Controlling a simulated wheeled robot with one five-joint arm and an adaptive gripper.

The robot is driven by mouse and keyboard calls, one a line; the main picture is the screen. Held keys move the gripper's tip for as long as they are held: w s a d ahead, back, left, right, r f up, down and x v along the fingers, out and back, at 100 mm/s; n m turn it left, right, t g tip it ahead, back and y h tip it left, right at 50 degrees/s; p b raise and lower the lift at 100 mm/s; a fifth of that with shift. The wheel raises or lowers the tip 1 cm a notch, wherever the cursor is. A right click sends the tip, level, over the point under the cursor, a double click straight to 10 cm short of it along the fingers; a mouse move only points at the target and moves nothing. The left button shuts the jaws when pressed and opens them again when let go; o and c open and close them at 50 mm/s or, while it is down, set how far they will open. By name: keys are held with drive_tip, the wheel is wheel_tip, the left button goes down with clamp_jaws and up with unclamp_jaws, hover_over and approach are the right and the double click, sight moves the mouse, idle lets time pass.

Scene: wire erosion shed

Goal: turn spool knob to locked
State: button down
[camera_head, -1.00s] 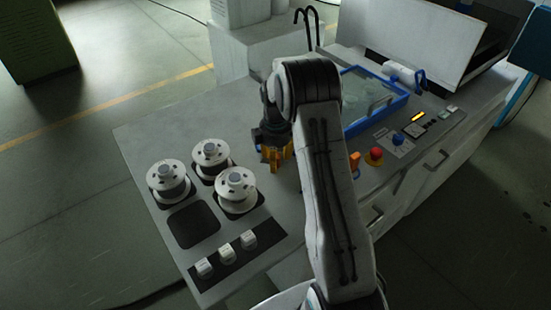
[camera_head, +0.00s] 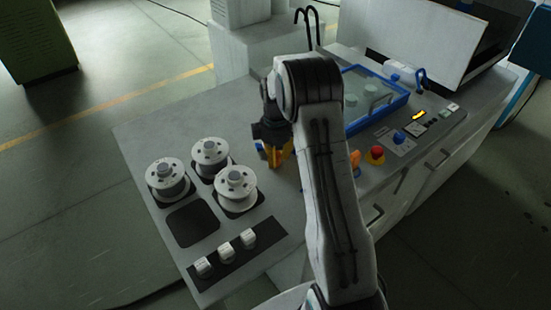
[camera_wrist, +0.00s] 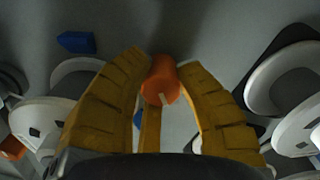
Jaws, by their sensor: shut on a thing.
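The yellow fingers of my gripper (camera_wrist: 165,100) are closed around an orange round knob (camera_wrist: 162,82) in the wrist view. The knob has a short white mark on its face, low and near the middle. In the head view my gripper (camera_head: 276,155) points down at the worktop, just right of the white spools, and the held knob is hidden there behind the fingers. I cannot read any locked or unlocked label.
White spools (camera_head: 237,183) stand at the left, with white switches (camera_head: 226,252) in front. A blue-framed tray (camera_head: 374,121) lies to the right, near a red button (camera_head: 375,155) and an orange part (camera_head: 355,159). A dark square pad (camera_head: 193,223) is bare.

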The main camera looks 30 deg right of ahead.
sight(276, 154)
drive_tip(key=shift+s+f+m, duration=0.3)
drive_tip(key=shift+m, duration=0.2)
drive_tip(key=c, duration=1.4)
unclamp_jaws()
drive_tip(key=o, duration=0.5)
drive_tip(key=shift+w+r, duration=0.15)
drive_tip(key=shift+w, duration=0.05)
drive_tip(key=shift+o, duration=0.2)
drive_tip(key=shift+r, duration=0.15)
wheel_tip(276, 154, up, 12)
